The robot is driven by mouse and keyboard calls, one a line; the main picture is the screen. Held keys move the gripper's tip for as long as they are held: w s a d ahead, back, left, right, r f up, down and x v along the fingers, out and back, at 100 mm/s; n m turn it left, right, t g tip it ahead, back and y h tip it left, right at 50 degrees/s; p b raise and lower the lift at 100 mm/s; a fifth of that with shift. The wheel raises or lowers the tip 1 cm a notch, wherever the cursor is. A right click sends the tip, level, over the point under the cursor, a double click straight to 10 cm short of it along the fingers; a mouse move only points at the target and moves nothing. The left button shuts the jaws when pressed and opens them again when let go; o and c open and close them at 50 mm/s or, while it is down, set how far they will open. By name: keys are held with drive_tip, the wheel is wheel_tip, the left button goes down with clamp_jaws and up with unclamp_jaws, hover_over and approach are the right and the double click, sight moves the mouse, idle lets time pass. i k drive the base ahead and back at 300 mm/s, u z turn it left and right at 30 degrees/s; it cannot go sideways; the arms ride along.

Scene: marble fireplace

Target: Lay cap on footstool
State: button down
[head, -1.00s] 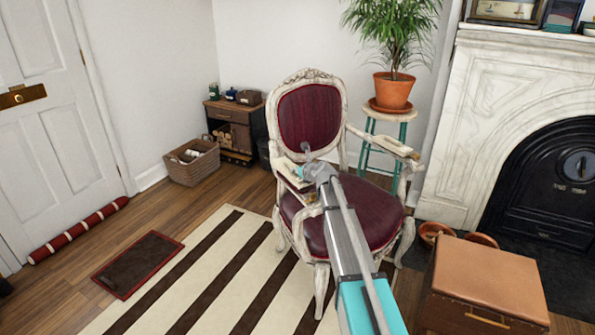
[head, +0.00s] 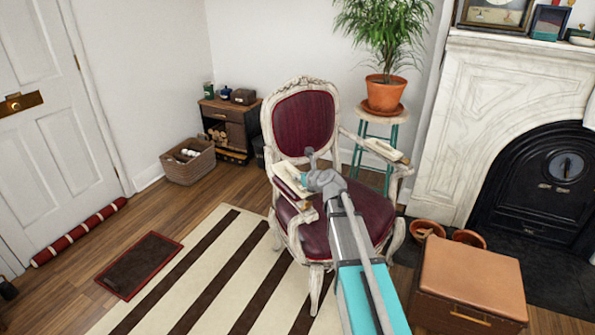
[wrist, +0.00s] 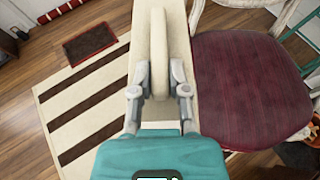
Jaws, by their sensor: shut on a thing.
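My gripper (wrist: 160,85) is shut on a pale cream thing (wrist: 158,50), seen nearly edge-on between the fingers in the wrist view; it looks like the cap, but its full shape is unclear. A wider cream surface lies behind it, and I cannot tell whether it is part of the cap. In the head view my gripper is by the left armrest of the chair, its fingers mostly hidden by my arm. The footstool appears to be the brown leather-topped box (head: 472,274) at the lower right, its visible top bare.
A carved chair with a burgundy seat (head: 335,228) stands under my arm, left of the footstool; the seat also shows in the wrist view (wrist: 245,85). Terracotta pots (head: 425,229) sit behind the footstool, by the fireplace (head: 480,120). A striped rug (head: 215,270) covers floor at left.

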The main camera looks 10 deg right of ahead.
sight(454, 265)
drive_tip(key=k, duration=1.35)
drive_tip(key=z, duration=0.35)
drive_tip(key=i, duration=0.95)
drive_tip(key=z, duration=0.35)
